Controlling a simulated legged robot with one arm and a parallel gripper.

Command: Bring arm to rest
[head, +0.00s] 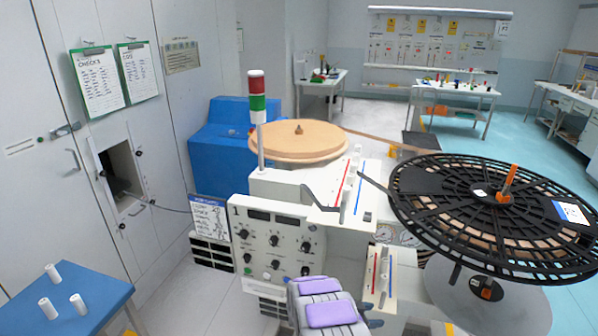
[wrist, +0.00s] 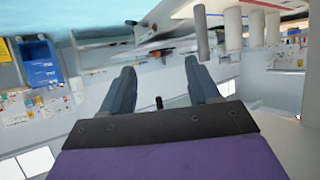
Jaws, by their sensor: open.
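My gripper (wrist: 160,88) shows in the wrist view, with its two dark fingers apart and nothing between them. In the head view my arm (head: 325,305), grey with purple panels, shows at the bottom centre, in front of the rewind station; the fingers cannot be made out there. The rewind station (head: 275,238) has a panel of black knobs, a red and green signal light (head: 257,98), a tan wound disc (head: 290,140) and a large black reel (head: 440,185) with an orange handle.
A blue table (head: 75,300) with several white cylinders stands at the lower left. Grey cabinets (head: 60,180) line the left wall. Workbenches (head: 460,95) stand at the back. The black reel juts out on the right. Pale floor (head: 205,305) is clear between the blue table and the station.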

